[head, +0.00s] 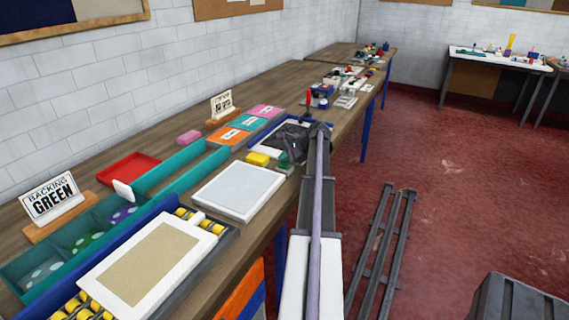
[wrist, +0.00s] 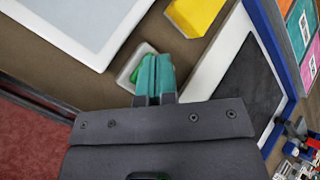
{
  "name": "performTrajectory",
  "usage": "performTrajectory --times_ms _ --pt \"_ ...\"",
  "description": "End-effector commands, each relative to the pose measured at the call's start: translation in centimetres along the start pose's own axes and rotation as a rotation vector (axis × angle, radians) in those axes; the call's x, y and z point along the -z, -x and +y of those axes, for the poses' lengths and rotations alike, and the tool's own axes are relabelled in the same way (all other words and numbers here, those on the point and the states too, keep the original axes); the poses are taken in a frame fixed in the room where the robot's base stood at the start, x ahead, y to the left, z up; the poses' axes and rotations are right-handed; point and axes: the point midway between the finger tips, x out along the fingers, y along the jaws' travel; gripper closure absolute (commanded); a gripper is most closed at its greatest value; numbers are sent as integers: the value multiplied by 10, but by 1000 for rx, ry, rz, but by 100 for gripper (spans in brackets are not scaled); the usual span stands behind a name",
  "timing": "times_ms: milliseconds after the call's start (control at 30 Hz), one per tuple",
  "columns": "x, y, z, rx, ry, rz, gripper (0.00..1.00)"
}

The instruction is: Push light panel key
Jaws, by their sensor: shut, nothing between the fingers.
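The light panel (head: 238,191) is a flat pale panel with a white frame, lying on the bench; its corner also shows in the wrist view (wrist: 85,22). A small light-grey box with a green key (wrist: 143,49) sits beside the panel's corner. In the head view the small box (head: 285,169) is partly hidden near my gripper. My gripper (wrist: 155,62) has teal fingers, shut and empty. In the wrist view the fingertips overlap the key and hide part of it; I cannot tell whether they touch it.
A yellow block (wrist: 195,14) lies close to the fingers. A blue-edged tray with a dark pad (wrist: 250,82) is to their right. Teal bins (head: 85,230), a red tray (head: 128,169) and a framed beige board (head: 150,262) occupy the near bench. The red floor is beyond the bench edge.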

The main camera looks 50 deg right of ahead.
Motion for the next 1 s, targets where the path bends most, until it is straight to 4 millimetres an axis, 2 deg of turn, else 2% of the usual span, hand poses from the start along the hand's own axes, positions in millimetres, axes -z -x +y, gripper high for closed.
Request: performTrajectory --times_ms 400,733,1000 --pt "-11 15 -11 0 0 0 100" --pt "-11 15 -11 0 0 0 100" --pt "-28 39 -28 0 0 0 100"
